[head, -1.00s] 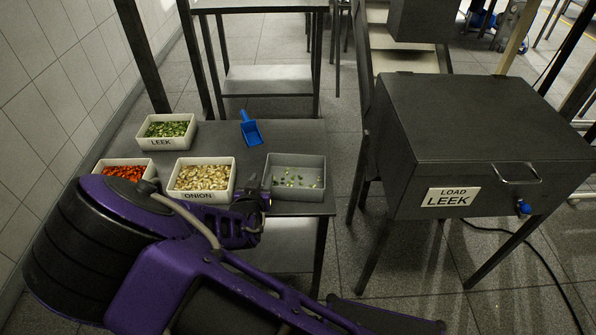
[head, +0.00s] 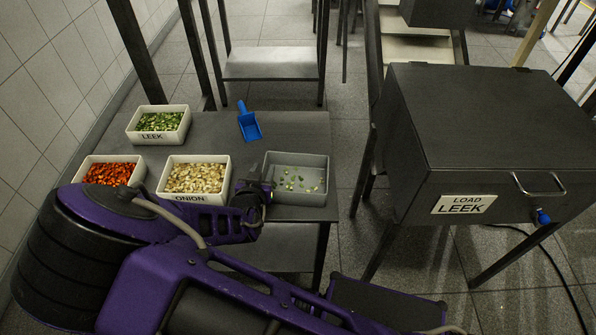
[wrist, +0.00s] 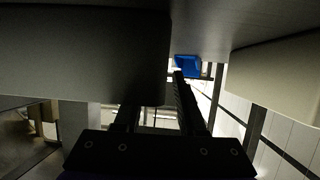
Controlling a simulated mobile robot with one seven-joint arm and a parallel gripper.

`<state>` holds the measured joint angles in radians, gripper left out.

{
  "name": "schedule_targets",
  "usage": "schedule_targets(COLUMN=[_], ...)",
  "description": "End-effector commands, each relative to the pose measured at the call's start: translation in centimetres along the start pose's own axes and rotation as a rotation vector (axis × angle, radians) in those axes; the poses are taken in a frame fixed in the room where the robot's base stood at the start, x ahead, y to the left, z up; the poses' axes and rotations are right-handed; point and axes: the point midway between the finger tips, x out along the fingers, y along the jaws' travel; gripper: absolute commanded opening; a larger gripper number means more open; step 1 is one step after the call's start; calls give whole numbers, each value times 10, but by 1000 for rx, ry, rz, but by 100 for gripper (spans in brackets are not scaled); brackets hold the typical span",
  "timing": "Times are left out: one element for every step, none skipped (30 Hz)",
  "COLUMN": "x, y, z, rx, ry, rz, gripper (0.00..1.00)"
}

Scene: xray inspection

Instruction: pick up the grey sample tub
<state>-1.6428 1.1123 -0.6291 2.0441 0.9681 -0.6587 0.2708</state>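The grey sample tub (head: 300,198) stands on the dark table, with a few green and pale bits on its floor. It fills the upper left of the wrist view (wrist: 80,55), seen upside down. My gripper (head: 263,180) is at the tub's left wall. In the wrist view my gripper (wrist: 157,108) has its fingers apart. One finger passes behind the tub's near wall, seemingly inside it; the other is outside, in the gap beside the tub. The far finger's tip is hidden by the tub.
The white onion tub (head: 190,198) is close left of my gripper. A carrot-coloured tub (head: 112,172), the leek tub (head: 158,137) and a blue scoop (head: 249,124) share the table (head: 215,130). A dark machine labelled LOAD LEEK (head: 480,140) stands to the right.

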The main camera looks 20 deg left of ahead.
Motion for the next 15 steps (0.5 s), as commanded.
schedule_targets(x=[-1,-1,-2,-2,-2,-2,-1,-1,-1,-1,-1,-1,-1,-1,-1], y=[-1,-1,-1,-1,-1,0,0,0,0,0,0,0,0,0,0], z=[2,2,2,2,2,2,2,2,2,2,2,2,2,2,2], rx=[-1,-1,-1,-1,0,0,0,0,0,0,0,0,0,0,0], ry=[0,0,0,0,0,0,0,0,0,0,0,0,0,0,0], rz=[-1,-1,-1,-1,-1,-1,0,0,0,0,0,0,0,0,0], gripper=[40,40,40,40,40,40,40,40,38,33,27,20,15,9,2])
